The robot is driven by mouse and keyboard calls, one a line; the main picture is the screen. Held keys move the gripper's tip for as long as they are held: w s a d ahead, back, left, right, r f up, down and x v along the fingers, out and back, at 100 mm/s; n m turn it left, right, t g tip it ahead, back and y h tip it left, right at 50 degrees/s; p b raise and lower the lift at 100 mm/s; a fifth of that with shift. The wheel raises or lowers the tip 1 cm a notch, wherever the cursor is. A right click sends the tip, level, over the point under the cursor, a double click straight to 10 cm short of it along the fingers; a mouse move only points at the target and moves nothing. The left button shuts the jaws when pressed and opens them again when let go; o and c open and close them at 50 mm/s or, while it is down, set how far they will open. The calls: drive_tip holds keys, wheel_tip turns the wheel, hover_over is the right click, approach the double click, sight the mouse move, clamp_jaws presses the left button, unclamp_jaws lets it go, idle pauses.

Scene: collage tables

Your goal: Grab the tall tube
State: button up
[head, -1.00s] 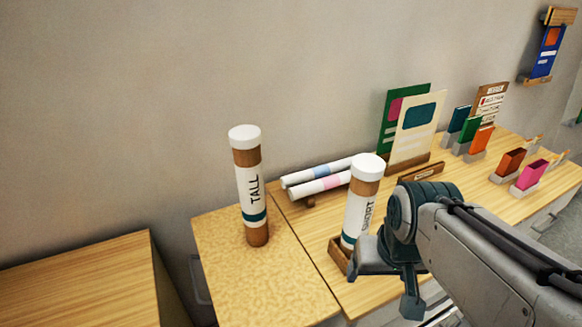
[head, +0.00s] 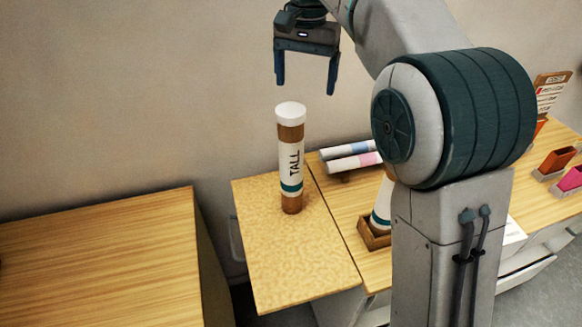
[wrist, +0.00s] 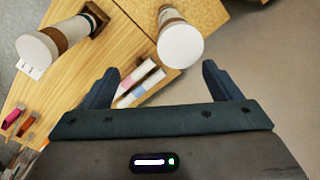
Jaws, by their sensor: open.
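The tall tube (head: 291,165) stands upright on a speckled tan table leaf (head: 262,260) in the head view, with a white cap, wooden bands and a "TALL" label. My gripper (head: 306,88) is open and empty, above the tube with its fingers pointing down. In the wrist view, the tube's white cap (wrist: 180,45) lies ahead of my open gripper (wrist: 160,70), roughly between the finger lines but beyond the tips. The fingers look apart from the tube.
The short tube (head: 381,208) stands in a wooden holder (head: 372,236) to the right, mostly hidden by my arm. Two rolled tubes (head: 350,157) lie behind. A wooden table (head: 95,245) is at left. Colored card holders (head: 558,160) stand far right.

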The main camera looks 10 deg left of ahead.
sight(289, 109)
drive_tip(key=a, duration=0.3)
drive_tip(key=shift+w+a+r, duration=0.2)
drive_tip(key=shift+w+a, duration=0.05)
drive_tip(key=shift+a, duration=0.05)
wheel_tip(289, 109, down, 8)
drive_tip(key=shift+d+f+b, duration=0.1)
drive_tip(key=shift+b, duration=0.2)
drive_tip(key=shift+d+f+p, duration=0.2)
drive_tip(key=shift+f+p, duration=0.35)
drive_tip(key=shift+f, duration=2.1)
drive_tip(key=shift+c, duration=0.3)
drive_tip(key=c, duration=1.4)
drive_tip(key=shift+o, duration=0.2)
drive_tip(key=shift+r, duration=0.1)
